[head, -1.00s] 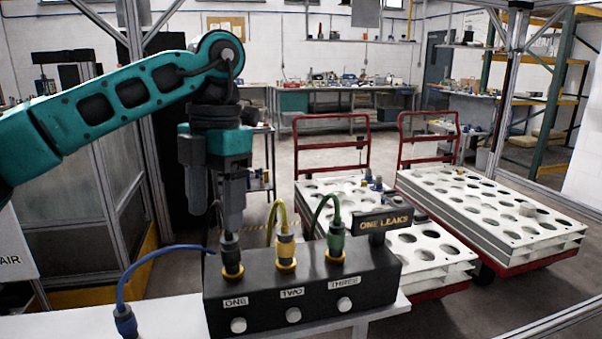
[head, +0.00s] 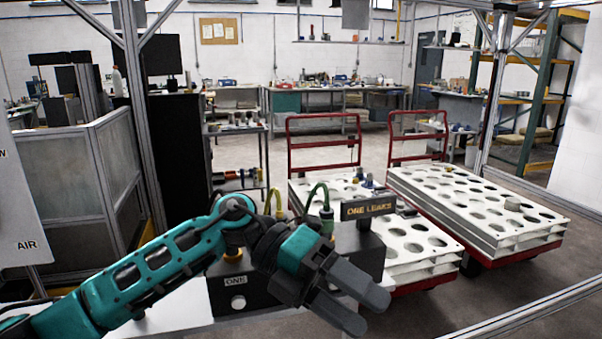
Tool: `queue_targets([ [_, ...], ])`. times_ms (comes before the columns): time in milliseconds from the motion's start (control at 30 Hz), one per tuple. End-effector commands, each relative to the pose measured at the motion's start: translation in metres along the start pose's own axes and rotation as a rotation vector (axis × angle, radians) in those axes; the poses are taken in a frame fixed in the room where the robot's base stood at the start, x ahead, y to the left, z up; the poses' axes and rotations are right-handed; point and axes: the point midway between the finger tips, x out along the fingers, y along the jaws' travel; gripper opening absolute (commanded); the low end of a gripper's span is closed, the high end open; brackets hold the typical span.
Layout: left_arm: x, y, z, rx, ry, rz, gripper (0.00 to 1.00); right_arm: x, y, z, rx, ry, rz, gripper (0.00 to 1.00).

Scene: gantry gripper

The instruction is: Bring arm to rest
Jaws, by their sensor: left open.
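My left arm (head: 160,270) is teal and stretches low across the front of the view from the lower left. My left gripper (head: 364,309) is open and empty, its two grey fingers pointing to the lower right. It is in front of the black box (head: 368,254) and hides much of its front. The ONE label still shows, with a pale round knob below it. A yellow cable (head: 273,200) and a green plug with its cable (head: 327,216) rise behind the arm. A sign reading ONE LEAKS (head: 369,206) stands on the box. My right gripper is not in view.
The box stands on a pale bench (head: 185,318). Two red carts carry white trays with round holes, a nearer one (head: 420,262) and one at right (head: 480,205). A fenced panel (head: 60,180) stands at left. Open floor (head: 540,290) shows at lower right.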

Motion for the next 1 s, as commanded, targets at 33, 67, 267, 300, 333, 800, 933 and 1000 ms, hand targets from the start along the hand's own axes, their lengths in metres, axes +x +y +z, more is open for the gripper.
queue_targets([
  [33,0.01,-0.005,0.0,-0.032,-0.055,-0.132,0.67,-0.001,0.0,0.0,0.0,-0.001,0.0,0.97],
  [67,0.013,-0.009,0.002,-0.051,-0.094,-0.203,0.67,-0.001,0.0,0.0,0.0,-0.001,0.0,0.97],
  [267,0.004,-0.016,0.017,-0.243,-0.388,-0.636,0.67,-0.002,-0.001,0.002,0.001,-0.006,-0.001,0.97],
  [300,-0.003,-0.011,0.019,-0.296,-0.454,-0.713,0.67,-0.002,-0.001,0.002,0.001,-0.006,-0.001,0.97],
  [333,-0.008,-0.007,0.021,-0.336,-0.504,-0.767,0.67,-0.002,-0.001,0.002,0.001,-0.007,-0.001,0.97],
  [800,-0.078,0.201,-0.064,-1.251,-1.344,-1.27,0.67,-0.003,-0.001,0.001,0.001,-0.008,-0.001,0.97],
  [933,-0.07,0.266,-0.133,-1.559,-1.55,-1.279,0.67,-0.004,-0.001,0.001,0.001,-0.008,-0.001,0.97],
  [1000,-0.062,0.291,-0.17,-1.703,-1.635,-1.265,0.67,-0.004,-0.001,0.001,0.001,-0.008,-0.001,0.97],
])
